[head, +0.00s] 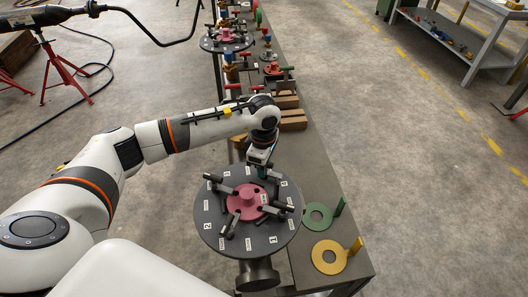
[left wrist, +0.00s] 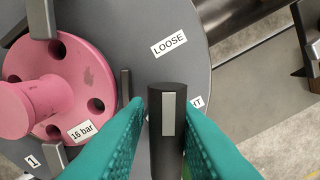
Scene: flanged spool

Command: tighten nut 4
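A round dark grey flange (head: 214,211) carries a pink spool (head: 247,197) at its centre, with several dark-handled levers around it. The spool also shows in the left wrist view (left wrist: 40,100), with a "16 bar" tag and bolt holes. My left gripper (head: 263,172) is at the far right part of the flange. In the left wrist view its teal fingers (left wrist: 167,112) stand on either side of a black handle (left wrist: 167,145) with a grey strip. A firm grip is not clear. A "LOOSE" label lies beyond the handle; another label is partly hidden. The handle's number is not readable.
A green ring (head: 316,216) and a yellow ring (head: 328,257), each with a tab, lie on the bench right of the flange. Wooden blocks (head: 291,121) and a second flange (head: 226,42) are farther back. Open floor lies to the right.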

